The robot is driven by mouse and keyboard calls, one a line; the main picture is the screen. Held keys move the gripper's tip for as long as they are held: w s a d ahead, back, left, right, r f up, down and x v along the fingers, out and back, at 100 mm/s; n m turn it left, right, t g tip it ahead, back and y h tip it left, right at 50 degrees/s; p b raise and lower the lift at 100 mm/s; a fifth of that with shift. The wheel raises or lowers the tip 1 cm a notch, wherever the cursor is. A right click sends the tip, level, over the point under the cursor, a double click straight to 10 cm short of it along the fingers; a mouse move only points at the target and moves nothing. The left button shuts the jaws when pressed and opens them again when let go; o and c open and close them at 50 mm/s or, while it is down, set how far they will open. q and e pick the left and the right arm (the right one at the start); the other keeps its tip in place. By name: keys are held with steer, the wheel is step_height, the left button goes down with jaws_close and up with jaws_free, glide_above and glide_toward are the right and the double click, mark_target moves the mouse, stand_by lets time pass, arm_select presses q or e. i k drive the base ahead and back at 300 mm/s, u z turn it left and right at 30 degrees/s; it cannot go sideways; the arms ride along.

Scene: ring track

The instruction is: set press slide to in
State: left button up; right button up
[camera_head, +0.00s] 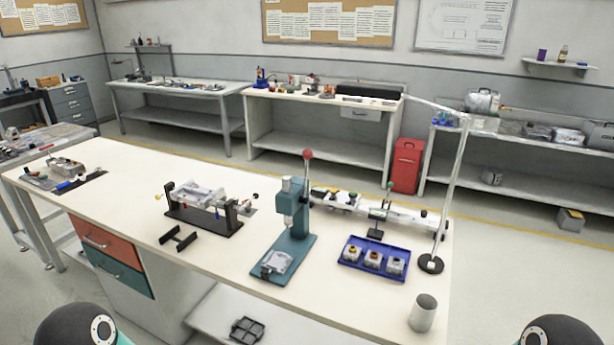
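A teal press (292,222) stands upright on the white workbench, with a lever ending in a red knob (308,153) at its top. Its base reaches toward me, and a light grey slide or plate (274,263) sits at the front end of that base, forward of the ram. I cannot tell from here whether the light piece is the slide itself or a part on it. Only dark rounded portions of my arms show at the bottom left and bottom right corners. Neither gripper is in view, and nothing of mine is near the press.
A blue tray (345,262) with several small blocks is right of the press. A grey cup (422,313) stands near the front right edge, below a lamp-like stand (431,264). A black-based fixture (203,219) and a small black bracket (179,238) are left. Bare bench lies at front left.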

mark_target(278, 262)
steer(key=u, duration=1.65)
steer(key=i, duration=0.1)
steer(key=z, duration=2.9)
steer(key=k, duration=0.85)
steer(key=u, duration=0.5)
steer(key=i, duration=1)
steer(key=u, duration=0.15)
